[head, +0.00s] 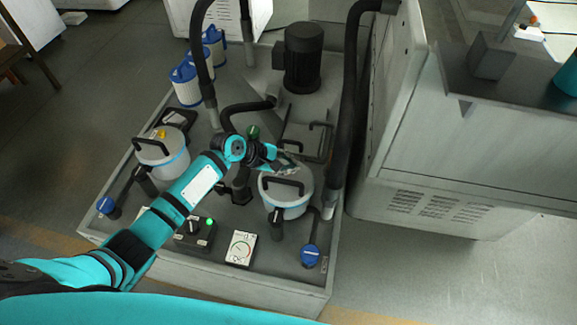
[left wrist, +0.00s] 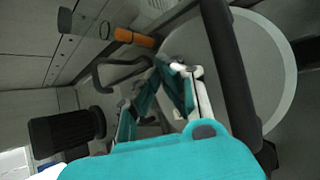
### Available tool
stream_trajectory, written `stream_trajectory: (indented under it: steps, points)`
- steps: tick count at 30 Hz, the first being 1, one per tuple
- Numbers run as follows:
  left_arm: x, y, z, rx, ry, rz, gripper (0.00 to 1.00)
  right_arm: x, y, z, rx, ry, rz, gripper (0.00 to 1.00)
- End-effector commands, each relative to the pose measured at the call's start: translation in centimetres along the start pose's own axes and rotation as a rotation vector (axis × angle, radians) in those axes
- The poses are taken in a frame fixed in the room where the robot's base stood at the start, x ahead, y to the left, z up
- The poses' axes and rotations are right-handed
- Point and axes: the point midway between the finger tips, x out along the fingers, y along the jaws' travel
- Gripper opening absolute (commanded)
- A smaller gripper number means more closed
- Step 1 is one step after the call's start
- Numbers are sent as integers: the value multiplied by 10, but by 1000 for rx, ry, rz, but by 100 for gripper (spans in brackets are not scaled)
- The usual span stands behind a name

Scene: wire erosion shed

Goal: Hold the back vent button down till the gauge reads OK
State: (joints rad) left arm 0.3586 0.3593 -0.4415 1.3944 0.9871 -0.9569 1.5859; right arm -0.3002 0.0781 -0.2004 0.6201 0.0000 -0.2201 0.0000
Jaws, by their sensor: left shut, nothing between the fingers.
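The left filter canister (head: 176,168) has a black handle and a yellow button (head: 161,134) on its lid. The right canister (head: 286,212) has a black handle; any button on its lid is hidden or too small to tell. My left gripper (head: 294,168) is shut and empty at the back edge of the right canister's lid; I cannot tell whether it touches. In the left wrist view its fingers (left wrist: 177,72) point at the pale round lid (left wrist: 278,72) beside the black handle (left wrist: 229,65). The white gauge (head: 240,248) stands at the front; its reading is too small to tell. My right gripper is not in view.
A control box (head: 195,234) with a green light stands left of the gauge. Blue-capped valves (head: 310,256) sit at the front corners. A black motor (head: 303,58), hoses (head: 350,100) and blue-topped filters (head: 186,86) stand behind. An orange cylinder (left wrist: 134,38) shows in the wrist view.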

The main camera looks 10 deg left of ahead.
Motion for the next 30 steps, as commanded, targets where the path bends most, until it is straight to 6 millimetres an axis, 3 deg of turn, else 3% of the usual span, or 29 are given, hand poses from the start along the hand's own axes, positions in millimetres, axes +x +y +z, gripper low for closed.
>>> stream_trajectory:
  steps: [23, 30]
  points:
    - [0, -2, -1, -1, 2, -4, 0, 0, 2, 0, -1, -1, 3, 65]
    - [-6, 3, 4, -2, 2, -4, 0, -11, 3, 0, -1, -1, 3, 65]
